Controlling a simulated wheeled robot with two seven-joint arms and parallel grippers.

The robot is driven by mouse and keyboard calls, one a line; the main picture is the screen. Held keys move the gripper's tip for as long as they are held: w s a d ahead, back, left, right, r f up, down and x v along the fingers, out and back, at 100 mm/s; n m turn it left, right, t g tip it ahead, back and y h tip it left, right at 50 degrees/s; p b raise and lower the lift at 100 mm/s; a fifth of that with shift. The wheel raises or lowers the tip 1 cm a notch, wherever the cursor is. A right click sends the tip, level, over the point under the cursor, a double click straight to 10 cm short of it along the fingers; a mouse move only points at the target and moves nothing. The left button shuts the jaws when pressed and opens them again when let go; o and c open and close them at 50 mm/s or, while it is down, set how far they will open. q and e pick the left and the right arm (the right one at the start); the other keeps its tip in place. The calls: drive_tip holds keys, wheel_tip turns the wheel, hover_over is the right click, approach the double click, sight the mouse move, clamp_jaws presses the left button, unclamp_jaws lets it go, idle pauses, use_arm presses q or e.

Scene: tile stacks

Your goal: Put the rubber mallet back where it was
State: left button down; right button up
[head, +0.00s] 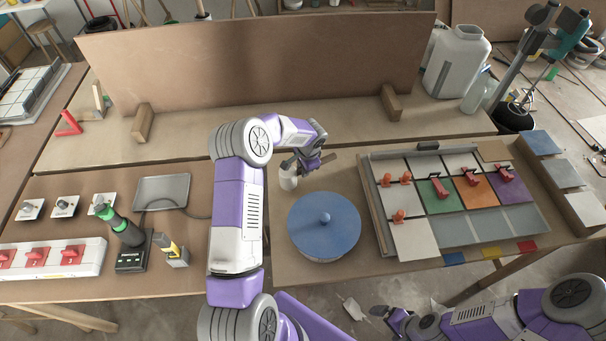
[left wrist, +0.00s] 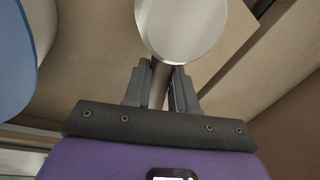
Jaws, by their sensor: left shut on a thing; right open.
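The rubber mallet shows in the head view as a pale, rounded head (head: 288,178) with a brown handle behind the gripper. My left gripper (head: 307,164) is shut on its handle, behind the blue round lid. In the left wrist view the mallet's pale round face (left wrist: 180,25) fills the top middle, and its dark handle (left wrist: 159,82) runs between the two fingers (left wrist: 162,88). I cannot tell whether the mallet touches the table. My right gripper (head: 382,312) is open and empty at the bottom, in front of the table edge.
The blue round lid (head: 324,224) with a knob stands in front of my left gripper. A tray of tiles (head: 480,228) with red and orange clamps is to the right. A tall brown board (head: 260,60) stands behind. A grey plate (head: 161,192) and tools lie left.

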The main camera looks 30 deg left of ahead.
use_arm(q)
drive_tip(key=shift+d+x, duration=0.15)
drive_tip(key=shift+x, duration=0.6)
drive_tip(key=shift+d+x, duration=0.15)
drive_tip(key=shift+x, duration=0.55)
drive_tip(key=shift+s+f, duration=0.15)
drive_tip(key=shift+f+b, duration=0.15)
drive_tip(key=shift+b, duration=0.15)
drive_tip(key=c, duration=0.9)
unclamp_jaws()
drive_tip(key=p+v, duration=0.1)
drive_tip(key=v, duration=1.1)
drive_tip(key=shift+r, duration=0.25)
